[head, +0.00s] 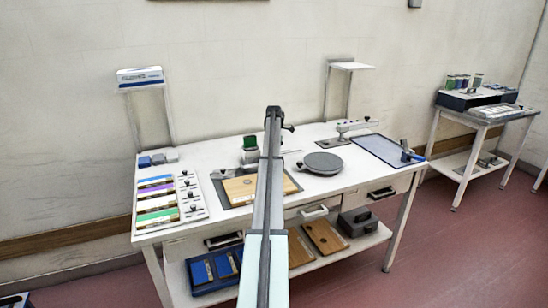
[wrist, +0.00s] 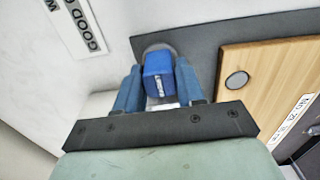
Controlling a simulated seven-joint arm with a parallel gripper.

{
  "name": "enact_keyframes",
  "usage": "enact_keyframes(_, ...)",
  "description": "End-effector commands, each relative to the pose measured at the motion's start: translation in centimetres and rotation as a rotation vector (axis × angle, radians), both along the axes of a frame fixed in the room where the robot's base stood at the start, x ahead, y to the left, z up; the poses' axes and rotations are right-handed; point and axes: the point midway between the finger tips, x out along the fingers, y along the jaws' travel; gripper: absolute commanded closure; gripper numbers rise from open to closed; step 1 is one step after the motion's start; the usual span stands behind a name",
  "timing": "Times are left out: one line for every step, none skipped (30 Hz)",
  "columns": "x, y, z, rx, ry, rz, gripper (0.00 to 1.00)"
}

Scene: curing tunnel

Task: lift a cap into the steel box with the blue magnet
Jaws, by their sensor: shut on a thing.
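I cannot make out the steel box for certain.
The grey mat (head: 222,200) lies under the board. A white rack (head: 191,199) with knobs and coloured blocks stands left, small blue and grey blocks (head: 158,158) behind it. A round grey plate (head: 322,163) and a blue-framed panel (head: 375,149) are right. A GOOD label (wrist: 92,38) lies nearby.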

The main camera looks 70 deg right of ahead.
Motion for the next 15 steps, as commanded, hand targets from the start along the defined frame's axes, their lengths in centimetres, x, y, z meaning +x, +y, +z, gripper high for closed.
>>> enact_keyframes(0.0, 0.0, 0.2, 0.000, 0.000, 0.000, 0.98)
enact_keyframes(0.0, 0.0, 0.3, 0.000, 0.000, 0.000, 0.98)
enact_keyframes(0.0, 0.0, 0.5, -0.001, -0.001, 0.000, 0.98)
enact_keyframes(0.0, 0.0, 0.7, -0.001, -0.001, 0.000, 0.98)
enact_keyframes(0.0, 0.0, 0.9, -0.001, 0.000, 0.000, 0.98)
enact_keyframes(0.0, 0.0, 1.3, -0.001, 0.000, 0.000, 0.98)
enact_keyframes(0.0, -0.1, 1.7, -0.001, 0.000, 0.000, 0.98)
enact_keyframes(0.0, -0.1, 2.0, -0.001, 0.000, 0.000, 0.98)
enact_keyframes(0.0, 0.0, 2.6, -0.001, -0.001, 0.000, 0.98)
enact_keyframes(0.0, 0.0, 3.0, -0.001, -0.001, 0.000, 0.98)
enact_keyframes(0.0, -0.1, 3.5, -0.001, 0.000, 0.000, 0.98)
enact_keyframes(0.0, -0.1, 4.1, -0.002, -0.001, 0.000, 0.98)
enact_keyframes(0.0, -0.1, 4.7, -0.002, -0.001, 0.000, 0.98)
enact_keyframes(0.0, -0.1, 5.3, -0.002, -0.001, 0.000, 0.98)
enact_keyframes(0.0, -0.1, 6.0, -0.002, -0.001, 0.000, 0.98)
